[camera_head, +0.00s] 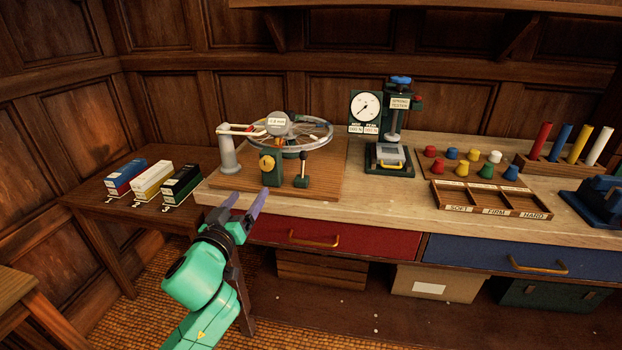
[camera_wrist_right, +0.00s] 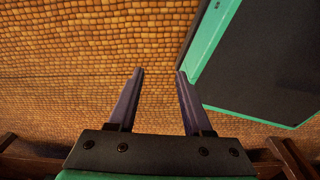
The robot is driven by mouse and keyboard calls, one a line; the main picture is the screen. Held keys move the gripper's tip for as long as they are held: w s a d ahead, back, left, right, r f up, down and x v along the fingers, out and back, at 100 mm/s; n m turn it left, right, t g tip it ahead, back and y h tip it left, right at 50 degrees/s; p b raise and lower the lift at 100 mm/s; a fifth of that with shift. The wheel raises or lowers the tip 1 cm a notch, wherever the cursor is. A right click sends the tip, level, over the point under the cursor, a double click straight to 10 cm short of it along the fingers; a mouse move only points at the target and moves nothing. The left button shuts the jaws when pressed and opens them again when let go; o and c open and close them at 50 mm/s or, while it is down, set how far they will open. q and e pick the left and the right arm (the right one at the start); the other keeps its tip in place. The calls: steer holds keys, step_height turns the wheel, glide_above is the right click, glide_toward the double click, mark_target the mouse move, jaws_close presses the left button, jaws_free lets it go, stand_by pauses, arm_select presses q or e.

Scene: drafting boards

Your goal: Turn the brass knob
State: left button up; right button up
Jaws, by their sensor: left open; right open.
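The brass knob (camera_head: 267,163) is a yellow disc on the front of a dark green block, on the wooden board (camera_head: 328,184) of the wheel stand in the head view. My left gripper (camera_head: 247,200) is open and empty, in front of the bench edge, below and a little left of the knob. Its fingers point up toward the board and do not touch the knob. My right gripper (camera_wrist_right: 158,75) shows only in the right wrist view. It is open and empty above the woven floor.
A spoked wheel (camera_head: 310,133), a grey post (camera_head: 228,150) and a black-knobbed lever (camera_head: 301,170) surround the green block. A press with a dial (camera_head: 365,107) stands to the right. Three small boxes (camera_head: 153,183) sit on the lower left table. A red drawer (camera_head: 330,240) is under the bench.

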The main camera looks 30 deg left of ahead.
arm_select(q)
steer(key=p, duration=0.1)
glide_toward(265, 166)
steer(key=x, duration=0.9)
steer(key=shift+w+p, duration=0.15)
steer(key=shift+p, duration=0.15)
jaws_close()
arm_select(e)
steer(key=shift+a+r, duration=0.65)
steer(key=shift+r, duration=0.25)
